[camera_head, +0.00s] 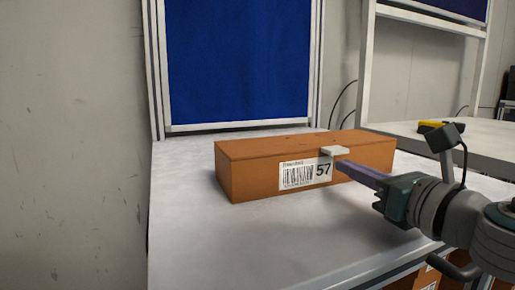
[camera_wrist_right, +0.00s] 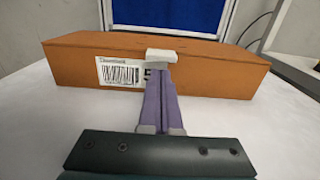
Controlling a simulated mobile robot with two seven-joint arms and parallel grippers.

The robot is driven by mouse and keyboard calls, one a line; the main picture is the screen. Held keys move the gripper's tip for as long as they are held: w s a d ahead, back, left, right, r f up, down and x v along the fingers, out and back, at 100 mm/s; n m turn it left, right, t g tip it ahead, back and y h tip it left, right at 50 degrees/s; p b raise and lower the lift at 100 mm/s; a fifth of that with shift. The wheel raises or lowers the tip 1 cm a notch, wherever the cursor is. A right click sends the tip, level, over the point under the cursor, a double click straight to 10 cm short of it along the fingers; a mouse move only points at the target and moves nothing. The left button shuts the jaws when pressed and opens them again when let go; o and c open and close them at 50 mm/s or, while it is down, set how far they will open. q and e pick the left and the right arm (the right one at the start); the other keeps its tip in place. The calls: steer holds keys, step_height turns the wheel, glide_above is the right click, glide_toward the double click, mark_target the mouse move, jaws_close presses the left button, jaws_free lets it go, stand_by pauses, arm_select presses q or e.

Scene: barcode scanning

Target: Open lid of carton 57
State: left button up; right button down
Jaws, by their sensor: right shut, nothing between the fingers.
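Carton 57 (camera_head: 240,182) is a long orange-brown box on the white table, with a barcode label reading 57 on its front. Its lid (camera_head: 265,147) is down. A small white tab (camera_head: 334,151) sticks out at the lid's front edge, right of the label's top. My right gripper (camera_head: 342,165) is shut and empty, with its purple fingertips just below the tab, close to the carton's front. The right wrist view shows the carton (camera_wrist_right: 215,80), the tab (camera_wrist_right: 161,55) and my gripper's fingers (camera_wrist_right: 160,70) together under the tab; I cannot tell whether they touch it. My left gripper is not in view.
The white table (camera_head: 190,240) has free room left and in front of the carton. A blue panel (camera_head: 238,60) in a metal frame stands behind it. A second table at the right holds a yellow and black object (camera_head: 438,126). More brown boxes (camera_head: 425,279) sit below the table edge.

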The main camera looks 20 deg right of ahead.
mark_target(328, 158)
stand_by(0.3)
steer(key=shift+w+a, duration=0.1)
steer(key=shift+w, duration=1.65)
